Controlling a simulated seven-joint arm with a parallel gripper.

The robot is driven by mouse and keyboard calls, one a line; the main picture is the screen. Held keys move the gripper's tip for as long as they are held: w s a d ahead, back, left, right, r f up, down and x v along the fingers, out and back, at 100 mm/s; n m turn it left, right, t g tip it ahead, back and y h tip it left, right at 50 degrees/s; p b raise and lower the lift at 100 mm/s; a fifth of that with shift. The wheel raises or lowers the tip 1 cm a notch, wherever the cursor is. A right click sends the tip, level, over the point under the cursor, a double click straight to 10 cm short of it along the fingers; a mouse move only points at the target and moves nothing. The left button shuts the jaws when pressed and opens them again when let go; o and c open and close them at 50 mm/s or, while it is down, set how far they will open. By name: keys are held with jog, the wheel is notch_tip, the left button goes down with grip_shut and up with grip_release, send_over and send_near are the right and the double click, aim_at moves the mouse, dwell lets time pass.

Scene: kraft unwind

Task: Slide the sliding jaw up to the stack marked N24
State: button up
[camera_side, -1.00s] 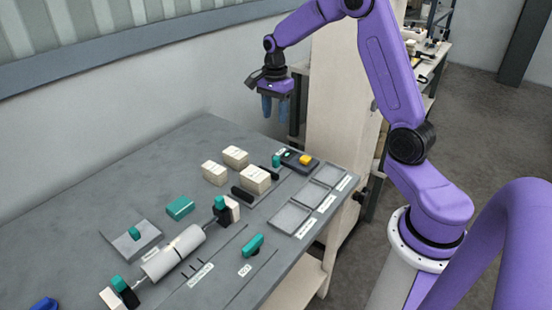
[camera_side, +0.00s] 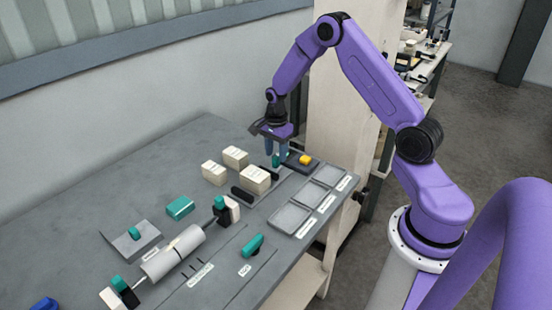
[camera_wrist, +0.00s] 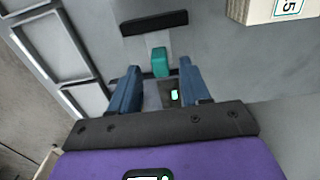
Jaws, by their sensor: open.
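The sliding jaw (camera_side: 269,173) looks like a black bar with a teal handle (camera_side: 276,160) behind it. In the wrist view the black bar (camera_wrist: 155,23) lies ahead of the teal handle (camera_wrist: 160,62), joined by a grey plate. My gripper (camera_side: 276,152) is open at the handle, pointing down. In the wrist view the handle shows between its two blue fingertips, with gaps on both sides. A cream stack (camera_side: 256,179) stands between this bar and another black bar (camera_side: 242,194). Its label is too small to read, so I cannot tell which stack is N24.
Two more cream stacks (camera_side: 235,156) (camera_side: 213,173) stand nearby. A stack (camera_wrist: 275,10) at the wrist view's upper right has a label ending in 5. A dark box with a yellow button (camera_side: 305,160) is close right of my gripper. Shallow trays (camera_side: 291,218) lie in front.

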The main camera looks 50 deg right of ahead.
jog(key=shift+f, duration=1.45)
grip_shut()
jog(key=shift+a, duration=3.1)
grip_release()
jog(key=shift+d, duration=0.1)
